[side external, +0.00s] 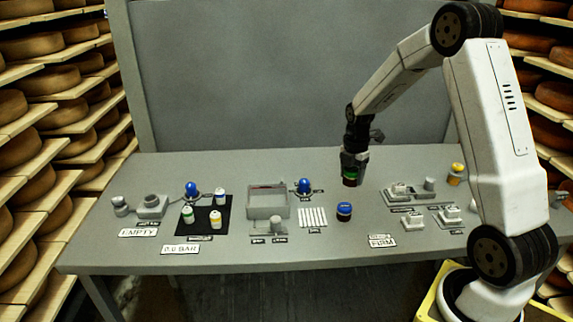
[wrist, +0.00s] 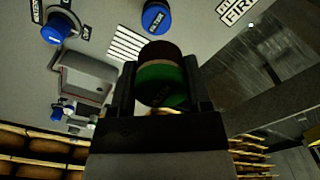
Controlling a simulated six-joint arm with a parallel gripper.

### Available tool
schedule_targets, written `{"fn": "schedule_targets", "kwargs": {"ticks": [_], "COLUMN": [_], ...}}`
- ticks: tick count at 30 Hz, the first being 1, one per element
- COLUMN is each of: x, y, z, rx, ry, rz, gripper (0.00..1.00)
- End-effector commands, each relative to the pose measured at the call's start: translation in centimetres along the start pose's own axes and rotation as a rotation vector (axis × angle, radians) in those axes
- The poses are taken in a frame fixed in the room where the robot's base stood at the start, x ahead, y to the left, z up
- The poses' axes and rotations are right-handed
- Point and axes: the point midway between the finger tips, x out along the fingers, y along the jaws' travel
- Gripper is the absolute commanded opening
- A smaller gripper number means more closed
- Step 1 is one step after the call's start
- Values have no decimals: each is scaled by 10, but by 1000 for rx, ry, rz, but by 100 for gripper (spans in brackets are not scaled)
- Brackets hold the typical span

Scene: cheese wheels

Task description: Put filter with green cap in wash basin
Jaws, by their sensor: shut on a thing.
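My gripper (side external: 352,172) is shut on the filter with the green cap (side external: 350,178) and holds it above the table, right of the basin. In the wrist view the filter (wrist: 160,75) sits between the two fingers, its green band towards the gripper and a dark brown end facing away. The wash basin, seemingly the grey open box (side external: 267,208), stands mid-table to the left of my gripper. It also shows in the wrist view (wrist: 85,75), left of the filter. A second green-capped white container (side external: 187,216) stands on the black mat.
The black mat (side external: 204,232) holds several white containers. Grey fixtures (side external: 405,193) stand to the right.

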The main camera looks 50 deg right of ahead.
Motion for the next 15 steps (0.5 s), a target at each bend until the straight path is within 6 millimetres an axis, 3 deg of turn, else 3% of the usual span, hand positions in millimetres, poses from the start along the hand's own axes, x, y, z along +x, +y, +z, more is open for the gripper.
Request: {"fn": "schedule_targets", "kwargs": {"ticks": [8, 15], "x": [5, 11], "y": [65, 117], "z": [-33, -75], "rx": [-207, -399], "ry": [0, 1], "rz": [-1, -1], "gripper": [6, 6]}}
